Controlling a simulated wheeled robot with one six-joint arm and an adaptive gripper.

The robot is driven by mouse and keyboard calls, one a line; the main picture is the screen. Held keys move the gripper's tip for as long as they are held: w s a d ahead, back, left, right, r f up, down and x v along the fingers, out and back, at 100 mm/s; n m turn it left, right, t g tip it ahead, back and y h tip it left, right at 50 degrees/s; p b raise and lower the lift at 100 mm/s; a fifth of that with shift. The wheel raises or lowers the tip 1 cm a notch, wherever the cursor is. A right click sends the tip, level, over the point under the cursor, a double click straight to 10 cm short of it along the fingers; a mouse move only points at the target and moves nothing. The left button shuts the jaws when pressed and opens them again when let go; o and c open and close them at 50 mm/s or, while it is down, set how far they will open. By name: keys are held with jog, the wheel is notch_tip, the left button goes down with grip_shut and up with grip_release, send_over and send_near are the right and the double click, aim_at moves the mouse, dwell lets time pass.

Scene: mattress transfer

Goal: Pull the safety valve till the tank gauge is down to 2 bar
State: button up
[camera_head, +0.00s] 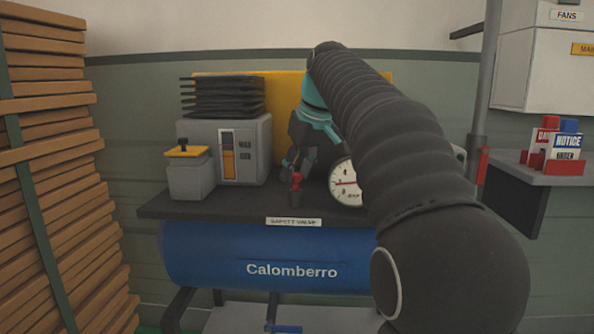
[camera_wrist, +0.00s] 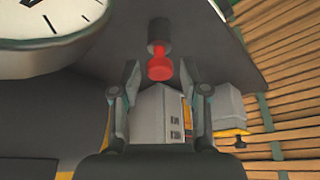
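The safety valve has a red knob (camera_wrist: 159,67) on a dark stem and stands above the "SAFETY VALVE" label (camera_head: 293,222); it also shows in the head view (camera_head: 296,181). My gripper (camera_wrist: 160,76) is open, with a fingertip on each side of the knob in the wrist view and gaps between. In the head view my gripper (camera_head: 297,165) is just above the valve. I cannot tell whether it touches. The round white tank gauge (camera_head: 345,188) is right of the valve, partly hidden by my arm; its reading is unclear. The blue "Calomberro" tank (camera_head: 215,257) is below.
A grey box (camera_head: 197,140) with black slabs on top stands left of the valve, beside a smaller yellow-topped box (camera_head: 190,182). Stacked wooden planks (camera_head: 45,170) fill the left. A wall shelf with signs (camera_head: 535,176) is at the right.

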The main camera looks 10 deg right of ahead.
grip_shut()
jog(key=r+p, duration=0.1)
jog(key=p, duration=0.1)
jog(key=shift+r+p, duration=0.3)
jog(key=shift+r, duration=0.1)
jog(key=shift+f, duration=0.1)
jog(key=shift+o, duration=1.9)
grip_release()
jog(key=v, duration=1.2)
